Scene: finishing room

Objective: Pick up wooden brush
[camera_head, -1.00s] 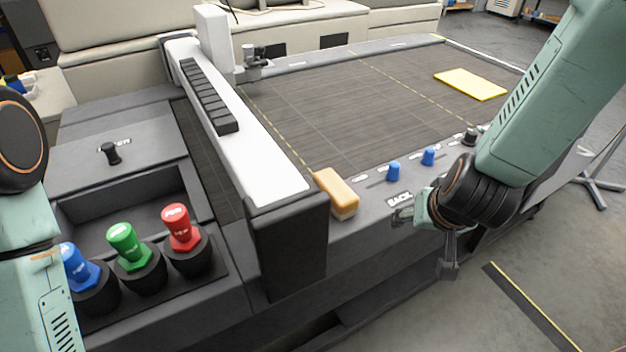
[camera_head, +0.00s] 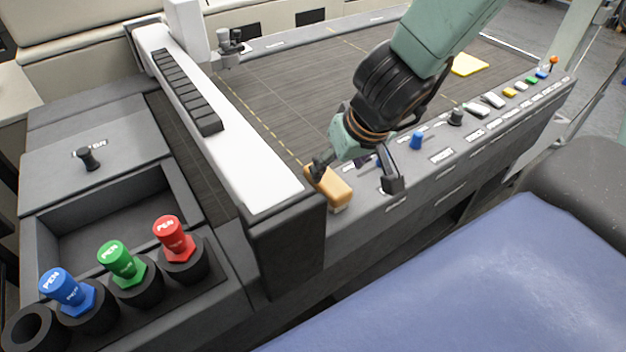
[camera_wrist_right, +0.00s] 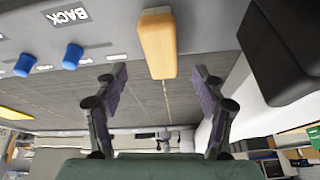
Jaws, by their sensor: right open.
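The wooden brush (camera_head: 331,186), a tan rounded block with a paler underside, lies on the grey front ledge of the cutting table, beside the end of the white gantry beam. My right gripper (camera_head: 355,175) is open above and around the brush's near area, one finger by its left end and the other to its right. In the right wrist view the brush (camera_wrist_right: 158,45) is ahead of the open fingers (camera_wrist_right: 160,90), between their lines and not held. My left gripper is not in view.
The gantry beam (camera_head: 235,135) and its dark end block (camera_head: 288,245) stand close left of the brush. Blue knobs (camera_head: 417,140) line the ledge to the right. Red (camera_head: 173,238), green (camera_head: 120,262) and blue (camera_head: 66,290) pens stand in holders at lower left.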

